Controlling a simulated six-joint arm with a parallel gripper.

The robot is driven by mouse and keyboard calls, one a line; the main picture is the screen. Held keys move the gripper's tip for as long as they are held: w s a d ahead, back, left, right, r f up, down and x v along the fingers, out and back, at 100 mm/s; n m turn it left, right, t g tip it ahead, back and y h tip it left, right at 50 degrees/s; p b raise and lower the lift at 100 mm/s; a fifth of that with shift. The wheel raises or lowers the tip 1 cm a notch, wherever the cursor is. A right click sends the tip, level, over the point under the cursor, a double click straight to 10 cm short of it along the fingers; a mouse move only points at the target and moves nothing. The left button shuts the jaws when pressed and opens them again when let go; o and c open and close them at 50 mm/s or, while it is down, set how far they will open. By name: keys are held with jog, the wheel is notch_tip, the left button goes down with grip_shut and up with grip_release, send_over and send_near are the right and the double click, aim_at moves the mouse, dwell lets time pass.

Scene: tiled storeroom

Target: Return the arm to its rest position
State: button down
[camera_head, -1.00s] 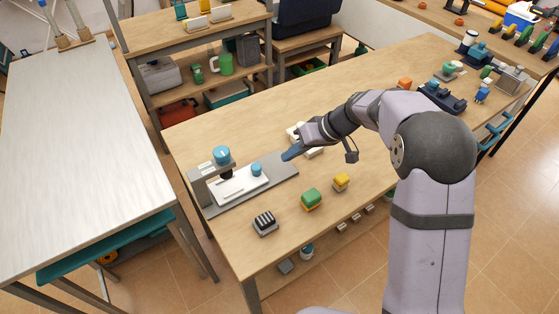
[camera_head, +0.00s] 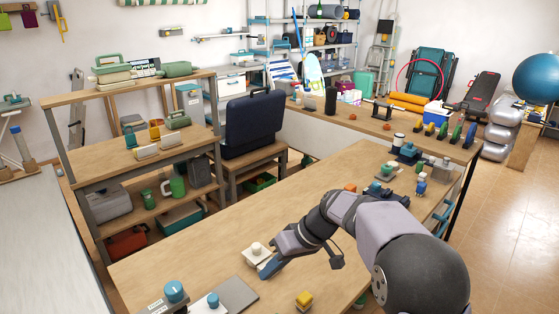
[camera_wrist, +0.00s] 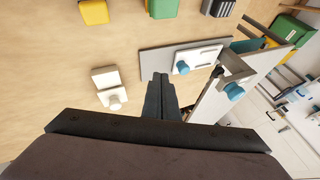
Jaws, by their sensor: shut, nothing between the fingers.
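My gripper (camera_head: 270,268) hangs over the wooden workbench (camera_head: 215,245) in the head view, beside a small white block with a round knob (camera_head: 256,252). In the wrist view my gripper (camera_wrist: 161,80) has its blue-grey fingers together with nothing between them. The arm is bent at the elbow and reaches left from the lower right of the head view. Any gap between the fingertips and the bench is hard to judge.
A grey fixture with a blue knob (camera_head: 174,292) stands at the bench's near left. A yellow block (camera_head: 304,300) lies near the front edge. A navy case (camera_head: 254,122) sits on a side stand.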

jog(key=s+d+r+m+h+p, duration=0.1)
jog(key=s+d+m+h+p, duration=0.2)
jog(key=s+d, duration=0.6)
jog(key=s+d+r+m+h+p, duration=0.1)
jog(key=s+d+m+h+p, duration=0.2)
jog(key=s+d+p, duration=0.4)
jog(key=s+d+m, duration=0.1)
jog(key=s+d, duration=0.1)
jog(key=s, duration=0.5)
jog(key=shift+s+d+r+g+h+p, duration=0.25)
jog(key=shift+d+r+g+h+p, duration=0.05)
jog(key=shift+g+h, duration=0.1)
